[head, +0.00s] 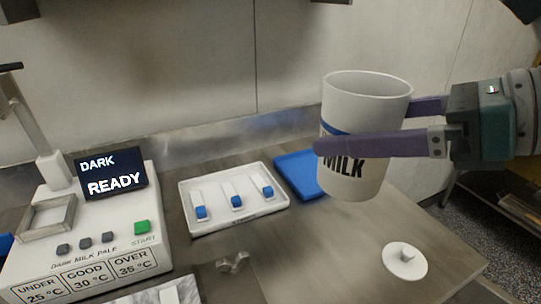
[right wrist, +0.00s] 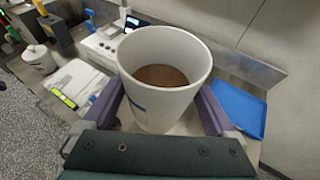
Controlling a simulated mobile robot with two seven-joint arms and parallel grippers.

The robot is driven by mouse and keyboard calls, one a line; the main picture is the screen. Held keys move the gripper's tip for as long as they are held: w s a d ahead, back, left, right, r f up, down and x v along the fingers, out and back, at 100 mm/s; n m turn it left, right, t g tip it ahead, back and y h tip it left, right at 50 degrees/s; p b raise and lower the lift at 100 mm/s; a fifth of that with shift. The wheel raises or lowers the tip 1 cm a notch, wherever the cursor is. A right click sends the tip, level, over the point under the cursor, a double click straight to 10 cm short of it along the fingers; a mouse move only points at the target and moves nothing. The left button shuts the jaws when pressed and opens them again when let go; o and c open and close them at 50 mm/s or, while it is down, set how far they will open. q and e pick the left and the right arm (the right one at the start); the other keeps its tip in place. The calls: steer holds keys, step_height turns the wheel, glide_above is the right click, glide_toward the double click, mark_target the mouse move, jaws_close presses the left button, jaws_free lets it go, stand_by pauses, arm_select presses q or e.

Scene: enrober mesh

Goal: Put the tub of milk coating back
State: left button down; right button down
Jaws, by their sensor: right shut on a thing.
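The white tub of milk coating (head: 350,178), marked MILK with a blue band, is upright in my right gripper (head: 360,126), above the counter. The gripper's purple fingers are shut around the tub's sides. In the right wrist view the tub (right wrist: 165,85) shows brown coating inside. A blue mat (head: 297,172) lies on the counter behind and left of the tub, partly hidden by it; it also shows in the right wrist view (right wrist: 240,108). A white lid with a knob (head: 405,262) lies on the counter at the front right.
A white machine (head: 100,240) with a screen (head: 110,174) reading DARK READY stands at the left. A white tray (head: 233,222) with several blue-ended pieces lies mid-counter. A small metal piece (head: 232,262) lies in front of it. The counter's right edge is near the lid.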

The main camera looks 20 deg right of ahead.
mark_target(372, 173)
steer(key=shift+m+t+h, duration=0.4)
steer(key=shift+m+h, duration=0.3)
steer(key=f, duration=0.1)
steer(key=d+f, duration=0.1)
steer(key=f, duration=0.1)
steer(key=s+d+f, duration=0.1)
steer(key=f, duration=0.1)
steer(key=shift+f, duration=0.25)
steer(key=shift+f+b, duration=7.5)
steer(key=shift+f, duration=2.55)
jaws_free()
